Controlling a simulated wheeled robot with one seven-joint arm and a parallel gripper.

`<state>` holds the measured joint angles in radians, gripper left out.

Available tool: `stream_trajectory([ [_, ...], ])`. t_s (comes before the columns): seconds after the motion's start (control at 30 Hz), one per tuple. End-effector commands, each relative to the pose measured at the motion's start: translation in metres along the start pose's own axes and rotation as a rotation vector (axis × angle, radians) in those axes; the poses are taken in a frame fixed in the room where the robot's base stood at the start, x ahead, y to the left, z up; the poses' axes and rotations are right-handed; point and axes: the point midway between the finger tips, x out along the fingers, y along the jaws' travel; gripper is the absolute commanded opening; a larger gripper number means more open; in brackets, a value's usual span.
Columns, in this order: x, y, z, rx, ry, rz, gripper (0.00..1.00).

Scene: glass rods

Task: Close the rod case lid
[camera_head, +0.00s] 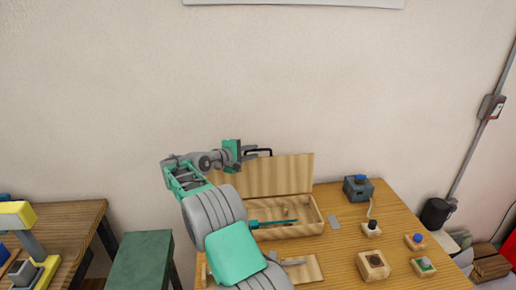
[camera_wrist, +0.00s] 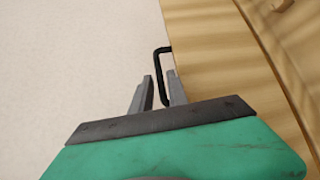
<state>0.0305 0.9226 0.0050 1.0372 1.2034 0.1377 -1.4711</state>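The wooden rod case (camera_head: 290,231) sits on the table with its lid (camera_head: 275,175) standing up at the back, open. A black handle (camera_head: 262,151) is on the lid's top edge. A teal rod-like thing (camera_head: 270,223) lies inside the case. My gripper (camera_head: 248,151) is at the lid's top edge, close to the handle. In the wrist view, my gripper (camera_wrist: 159,76) has its two grey fingers apart, with the black handle (camera_wrist: 158,62) showing between them and near the right finger. I cannot tell whether they touch. The lid's wood (camera_wrist: 205,60) fills the right side there.
A green stool (camera_head: 141,262) stands left. A plain wall is behind the case.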

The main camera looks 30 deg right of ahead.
Motion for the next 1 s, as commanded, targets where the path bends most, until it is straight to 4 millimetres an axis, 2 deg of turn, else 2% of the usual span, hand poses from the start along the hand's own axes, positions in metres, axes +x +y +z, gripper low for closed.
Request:
stream_trajectory([
  [0.1,0.022,0.002,0.001,0.0,-0.002,-0.001,0.2],
  [0.27,0.036,0.001,0.0,0.0,0.001,0.0,0.2],
  [0.5,0.037,0.0,0.0,0.001,0.002,-0.001,0.19],
  [0.73,0.037,0.0,0.0,0.001,0.002,-0.001,0.0],
  [1.0,0.037,0.0,0.0,0.001,0.003,-0.002,0.0],
])
